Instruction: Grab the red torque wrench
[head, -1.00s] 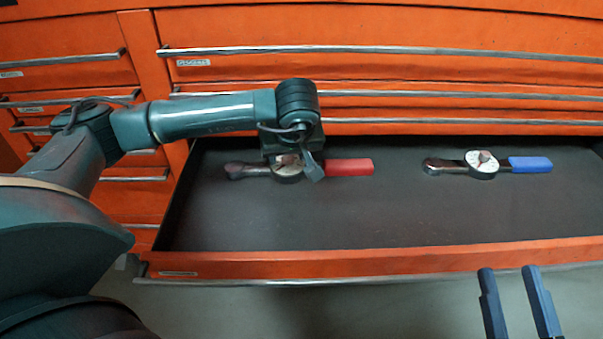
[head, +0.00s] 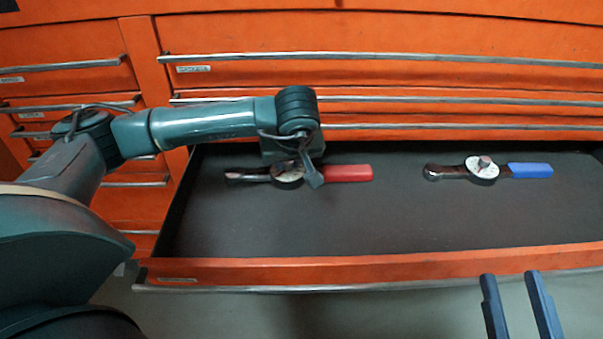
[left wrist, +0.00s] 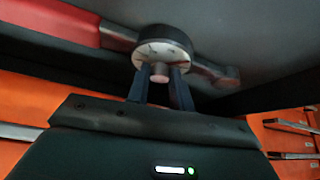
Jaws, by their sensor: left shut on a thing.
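The red torque wrench (head: 346,173) lies in the open drawer, its red handle to the right and its metal head to the left. Its round dial shows in the left wrist view (left wrist: 163,47), with a small knob at its middle. My left gripper (head: 314,176) is over the dial, and its fingers (left wrist: 160,80) are shut on the wrench at that knob. The arm hides part of the dial in the head view. My right gripper (head: 520,305) is open and empty in front of the drawer, at the lower right.
A blue-handled torque wrench (head: 530,170) lies to the right in the same drawer. The open drawer has an orange front edge (head: 400,267) and a dark, mostly bare floor. Orange cabinet drawers with metal handles (head: 400,55) rise behind it.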

